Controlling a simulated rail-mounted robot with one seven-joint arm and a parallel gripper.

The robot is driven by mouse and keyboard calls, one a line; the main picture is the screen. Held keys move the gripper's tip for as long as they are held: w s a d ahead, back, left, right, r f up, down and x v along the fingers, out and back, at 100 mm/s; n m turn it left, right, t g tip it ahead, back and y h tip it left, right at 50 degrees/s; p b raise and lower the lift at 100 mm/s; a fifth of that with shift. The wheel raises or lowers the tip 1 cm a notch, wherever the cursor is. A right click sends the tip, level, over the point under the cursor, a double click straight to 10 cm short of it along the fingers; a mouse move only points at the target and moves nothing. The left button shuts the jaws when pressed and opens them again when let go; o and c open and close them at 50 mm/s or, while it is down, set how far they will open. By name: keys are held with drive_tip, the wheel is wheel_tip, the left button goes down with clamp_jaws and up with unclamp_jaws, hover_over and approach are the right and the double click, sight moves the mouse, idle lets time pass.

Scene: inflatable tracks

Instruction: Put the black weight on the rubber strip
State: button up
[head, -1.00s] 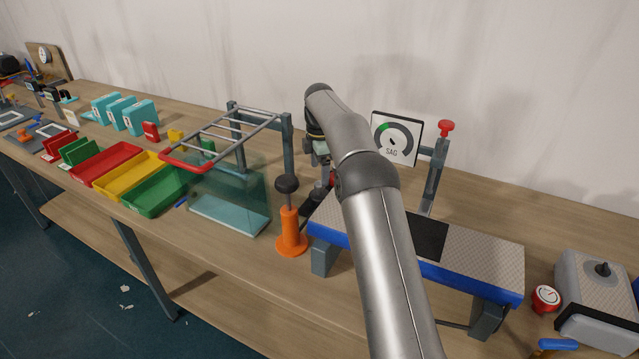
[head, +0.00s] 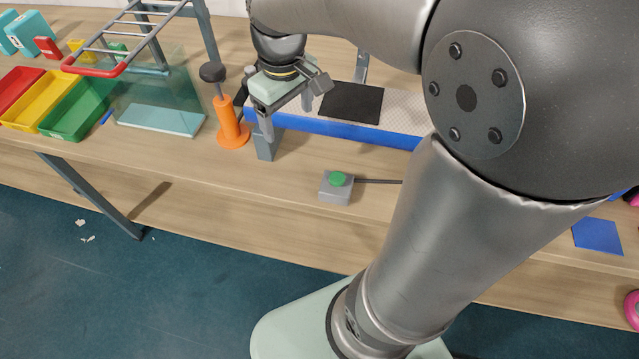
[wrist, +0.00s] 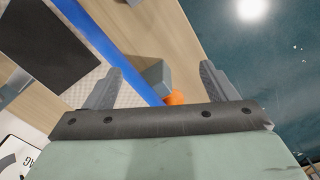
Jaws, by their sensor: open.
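A flat black square patch (head: 351,102) lies on the light patterned top of a blue-edged bench (head: 345,130); it looks like the rubber strip, though I cannot be sure. The patch also shows at upper left in the wrist view (wrist: 48,45). I cannot clearly pick out a separate black weight. A dark shape (head: 245,82) beside my wrist is partly hidden and unclear. My gripper (head: 287,112) is open and empty, above the bench's left end.
An orange stand with a black knob (head: 231,128) is close left of my gripper. A clear panel (head: 160,119), coloured trays (head: 80,105) and a ladder frame (head: 125,45) are farther left. A green-button box (head: 337,187) sits in front. My arm hides the bench's right end.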

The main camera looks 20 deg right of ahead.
drive_tip(key=s+f+m, duration=0.2)
drive_tip(key=s, duration=0.4)
drive_tip(key=s+f+m, duration=0.2)
drive_tip(key=s+f, duration=0.1)
drive_tip(key=s, duration=0.4)
drive_tip(key=shift+s+f+m, duration=0.25)
drive_tip(key=shift+f+m, duration=0.05)
